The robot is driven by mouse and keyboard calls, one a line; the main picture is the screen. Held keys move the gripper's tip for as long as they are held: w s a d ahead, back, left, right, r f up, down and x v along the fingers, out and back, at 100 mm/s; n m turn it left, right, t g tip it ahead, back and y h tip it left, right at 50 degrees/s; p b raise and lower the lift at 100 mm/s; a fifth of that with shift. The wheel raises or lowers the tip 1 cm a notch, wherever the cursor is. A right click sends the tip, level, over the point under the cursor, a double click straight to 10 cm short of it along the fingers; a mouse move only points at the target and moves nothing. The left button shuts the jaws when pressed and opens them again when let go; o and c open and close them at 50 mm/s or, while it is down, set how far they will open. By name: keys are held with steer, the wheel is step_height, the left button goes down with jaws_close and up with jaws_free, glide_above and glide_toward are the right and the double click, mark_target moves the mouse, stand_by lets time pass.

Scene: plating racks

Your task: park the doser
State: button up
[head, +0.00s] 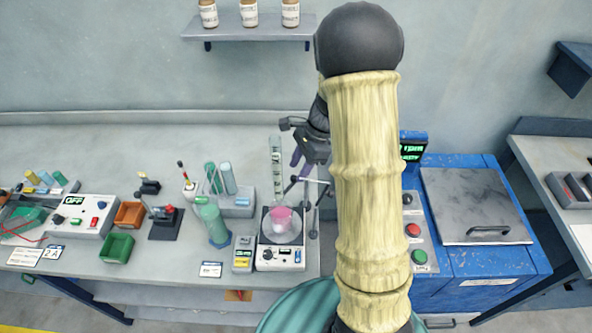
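I cannot tell for sure which thing is the doser. A clear upright graduated tube (277,170) stands above a flask with pink contents (281,216), which sits on a white plate unit (279,257) with knobs. Dark stand arms with small knobs (304,182) show just right of the tube. My gripper (299,160) hangs behind and left of my pale arm, near the upper part of the tube and the stand. Its fingers are small and partly hidden, so I cannot see whether they are open or hold anything.
Left of the plate unit are a green cylinder (214,224), a tube rack (238,204), a red-knobbed lever device (167,222), an orange bin (130,214) and a green bin (117,248). A blue cabinet (480,268) with buttons stands right, partly behind my arm.

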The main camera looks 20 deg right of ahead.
steer(key=shift+x, duration=1.4)
jaws_close()
steer(key=shift+w, duration=0.1)
